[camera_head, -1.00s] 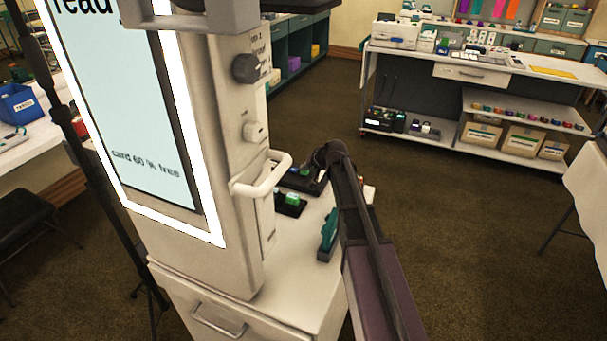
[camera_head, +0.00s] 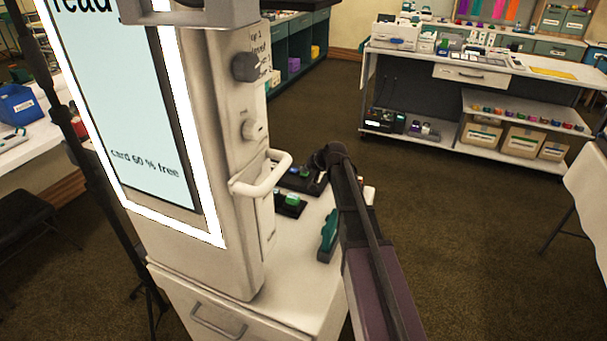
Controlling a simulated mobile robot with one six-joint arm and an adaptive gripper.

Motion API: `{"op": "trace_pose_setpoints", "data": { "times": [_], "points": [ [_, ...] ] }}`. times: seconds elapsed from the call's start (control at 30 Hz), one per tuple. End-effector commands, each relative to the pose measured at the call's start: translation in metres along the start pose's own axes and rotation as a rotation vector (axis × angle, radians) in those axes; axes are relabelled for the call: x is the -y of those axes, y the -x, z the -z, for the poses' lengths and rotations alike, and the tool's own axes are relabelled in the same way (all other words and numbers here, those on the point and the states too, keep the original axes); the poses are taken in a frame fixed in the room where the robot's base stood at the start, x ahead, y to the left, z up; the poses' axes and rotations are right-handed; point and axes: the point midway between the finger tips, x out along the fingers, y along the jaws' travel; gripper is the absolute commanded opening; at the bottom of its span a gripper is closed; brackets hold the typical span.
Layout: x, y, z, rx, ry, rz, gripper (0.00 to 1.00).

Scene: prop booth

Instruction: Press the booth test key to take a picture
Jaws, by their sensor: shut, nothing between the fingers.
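The photo booth (camera_head: 225,180) is a pale upright cabinet. Its lit screen (camera_head: 150,110) reads "card 60 % free" near the bottom. Its right side has a dark knob (camera_head: 245,66), a smaller pale knob (camera_head: 254,130) and a white handle (camera_head: 264,183). On the white ledge behind the handle is a black box with a green key (camera_head: 291,200). Another dark box (camera_head: 297,178) lies behind it. I cannot read which one is the test key. My arm reaches in from the lower right; my gripper (camera_head: 318,187), shut and small in view, points down near these boxes. Any contact is hidden.
A teal tool (camera_head: 328,236) stands on the ledge (camera_head: 295,265) close to my arm. A dark stand pole (camera_head: 75,130) is left of the booth. A workbench (camera_head: 480,75) with boxes is at the back right. The brown floor between is clear.

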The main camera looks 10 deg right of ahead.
Motion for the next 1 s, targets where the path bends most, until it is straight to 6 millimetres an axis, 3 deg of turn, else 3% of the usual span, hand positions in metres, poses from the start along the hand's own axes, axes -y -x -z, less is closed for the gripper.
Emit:
{"op": "trace_pose_setpoints", "data": {
  "times": [0.57, 1.0],
  "points": [
    [-0.001, -0.002, -0.002, 0.001, 0.0, 0.0, 0.0],
    [0.007, 0.008, 0.006, 0.001, 0.001, 0.0, 0.0]
  ]
}}
